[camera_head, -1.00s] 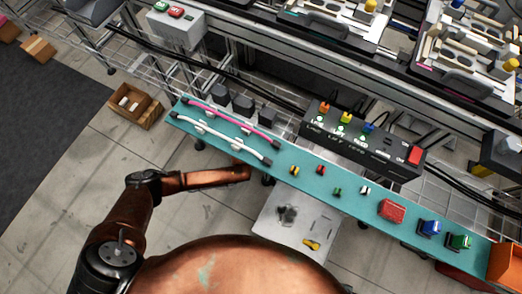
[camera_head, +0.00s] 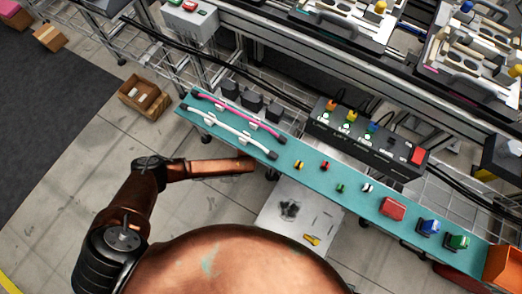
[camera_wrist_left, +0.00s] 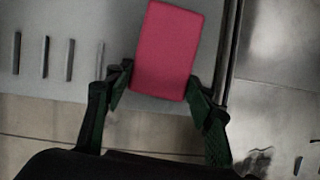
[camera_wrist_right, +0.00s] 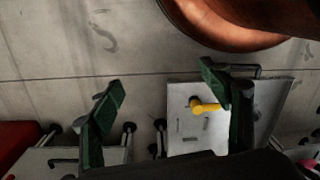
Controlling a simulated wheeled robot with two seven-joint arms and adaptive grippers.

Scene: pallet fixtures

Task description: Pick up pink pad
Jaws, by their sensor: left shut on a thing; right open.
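The pink pad (camera_wrist_left: 167,48) is a flat rectangular block, slightly tilted in the left wrist view. My left gripper (camera_wrist_left: 160,92) is shut on its near end, with one finger at each side. A grey slotted metal surface (camera_wrist_left: 80,22) shows behind the pad; I cannot tell whether the pad touches it. In the head view my left arm reaches to the edge of the teal shelf (camera_head: 318,187), and its gripper and the pad are hidden. My right gripper (camera_wrist_right: 165,86) is open and empty in the right wrist view.
The teal shelf carries pink and white tubes, small coloured parts, a red block (camera_head: 393,208) and blue and green buttons. A black control box (camera_head: 366,143) stands behind it. A grey plate with a yellow part (camera_wrist_right: 205,106) lies below my right gripper. Cardboard boxes (camera_head: 145,98) stand on the floor.

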